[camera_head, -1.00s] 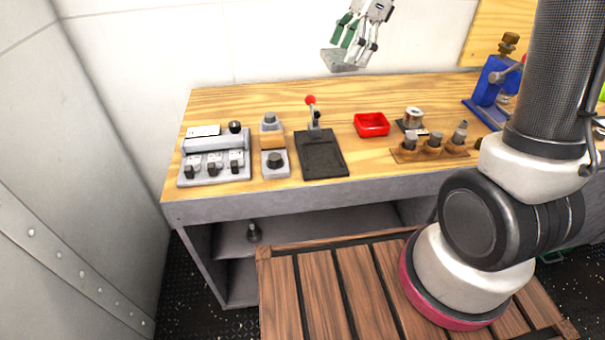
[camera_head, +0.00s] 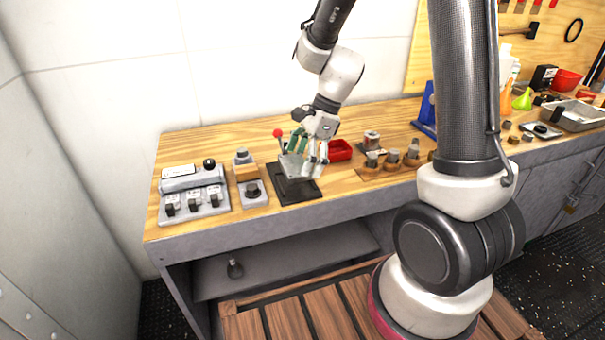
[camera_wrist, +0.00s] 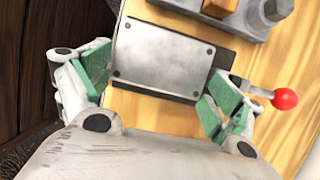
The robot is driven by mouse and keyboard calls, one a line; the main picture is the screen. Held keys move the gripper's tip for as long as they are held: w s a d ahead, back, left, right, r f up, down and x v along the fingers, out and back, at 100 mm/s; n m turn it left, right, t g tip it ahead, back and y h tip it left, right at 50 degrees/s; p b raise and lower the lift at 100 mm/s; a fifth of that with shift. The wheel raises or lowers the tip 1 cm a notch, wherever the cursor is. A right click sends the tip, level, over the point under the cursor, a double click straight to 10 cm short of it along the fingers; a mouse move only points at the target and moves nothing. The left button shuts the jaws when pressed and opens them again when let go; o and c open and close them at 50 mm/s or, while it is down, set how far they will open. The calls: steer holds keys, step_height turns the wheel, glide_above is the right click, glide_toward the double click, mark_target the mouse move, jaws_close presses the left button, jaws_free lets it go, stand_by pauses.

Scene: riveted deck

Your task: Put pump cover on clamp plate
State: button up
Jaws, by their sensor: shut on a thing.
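The pump cover (camera_head: 291,166) is a light grey metal plate. In the wrist view the pump cover (camera_wrist: 162,60) shows a screw or rivet at each corner. My gripper (camera_head: 307,158) is shut on it, with green-padded fingers at its two sides; the gripper also shows in the wrist view (camera_wrist: 155,85). The clamp plate (camera_head: 298,191) is a dark flat plate on the workbench with a red-knobbed lever at its back. The cover is over the clamp plate and hides much of it. I cannot tell whether they touch. In the wrist view, the clamp plate's dark edge (camera_wrist: 224,58) shows beside the cover.
The lever's red knob (camera_head: 278,133) stands close to my gripper. A grey block fixture (camera_head: 249,180) and a switch panel (camera_head: 194,191) are to the left. A red tray (camera_head: 339,150) and a wooden holder with pegs (camera_head: 391,163) are to the right. The bench (camera_head: 220,140) is bare behind.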

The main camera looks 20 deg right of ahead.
steer(key=shift+f, duration=2.2)
steer(key=shift+f, duration=0.15)
steer(key=o, duration=0.9)
steer(key=shift+o, duration=0.2)
